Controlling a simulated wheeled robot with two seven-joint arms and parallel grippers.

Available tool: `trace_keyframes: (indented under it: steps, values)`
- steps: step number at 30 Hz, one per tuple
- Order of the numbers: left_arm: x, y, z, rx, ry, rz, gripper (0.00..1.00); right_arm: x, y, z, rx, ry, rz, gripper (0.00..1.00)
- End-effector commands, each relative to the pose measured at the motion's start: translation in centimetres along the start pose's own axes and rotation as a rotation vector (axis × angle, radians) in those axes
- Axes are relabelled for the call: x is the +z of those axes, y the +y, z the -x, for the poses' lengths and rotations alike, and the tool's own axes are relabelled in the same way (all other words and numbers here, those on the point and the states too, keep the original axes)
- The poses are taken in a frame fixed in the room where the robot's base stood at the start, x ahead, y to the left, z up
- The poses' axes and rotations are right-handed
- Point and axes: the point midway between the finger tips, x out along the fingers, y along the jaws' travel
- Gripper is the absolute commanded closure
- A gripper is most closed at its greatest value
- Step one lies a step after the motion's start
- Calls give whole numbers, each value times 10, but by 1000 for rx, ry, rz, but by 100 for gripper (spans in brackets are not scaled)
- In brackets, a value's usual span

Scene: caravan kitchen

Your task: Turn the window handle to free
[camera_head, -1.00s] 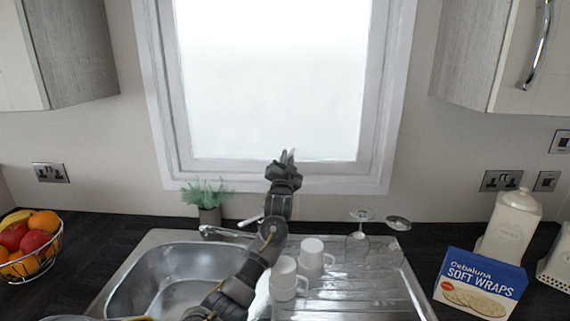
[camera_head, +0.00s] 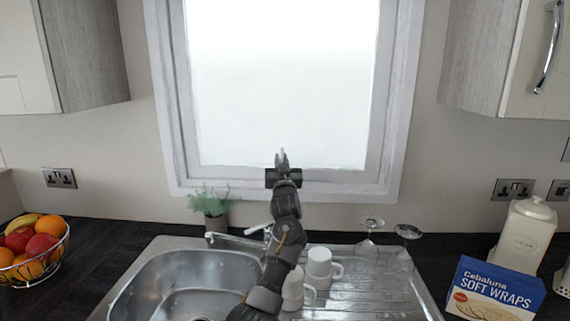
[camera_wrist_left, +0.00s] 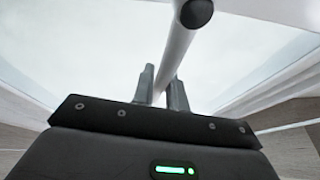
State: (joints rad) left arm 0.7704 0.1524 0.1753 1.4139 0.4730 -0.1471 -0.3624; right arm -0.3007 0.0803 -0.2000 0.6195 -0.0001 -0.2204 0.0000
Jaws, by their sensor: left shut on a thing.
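The window (camera_head: 280,85) has a white frame and a bright frosted pane, above the sink. The window handle (camera_wrist_left: 178,48) is a white bar with a dark round end, crossing the left wrist view from the top down between my fingers. In the head view my gripper hides most of it. My left gripper (camera_head: 282,157) is at the middle of the bottom window frame, fingers pointing up. It also shows in the left wrist view (camera_wrist_left: 163,92), with its two fingers closed on either side of the handle. My right gripper is in neither view.
Below my left arm are a steel sink (camera_head: 185,285), a tap (camera_head: 235,240) and white mugs (camera_head: 319,267). A potted plant (camera_head: 213,205) stands left, upturned glasses (camera_head: 370,235) right. A soft wraps box (camera_head: 492,290) and fruit basket (camera_head: 32,250) stand farther out.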

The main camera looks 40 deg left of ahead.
Motion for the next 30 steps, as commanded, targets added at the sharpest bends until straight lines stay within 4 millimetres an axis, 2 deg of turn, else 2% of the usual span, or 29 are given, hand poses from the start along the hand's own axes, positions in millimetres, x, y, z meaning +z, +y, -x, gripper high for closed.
trace_keyframes:
  steps: [19, 20, 24, 30]
  values:
    - [0, -4, -1, -21, -8, 46, 100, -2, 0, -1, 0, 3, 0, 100]
    - [0, -4, -1, -21, -8, 46, 82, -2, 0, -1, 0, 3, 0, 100]
    - [0, -3, -1, -19, -8, 45, 64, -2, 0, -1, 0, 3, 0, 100]
    - [0, -2, -1, -17, -8, 44, 64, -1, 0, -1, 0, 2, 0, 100]
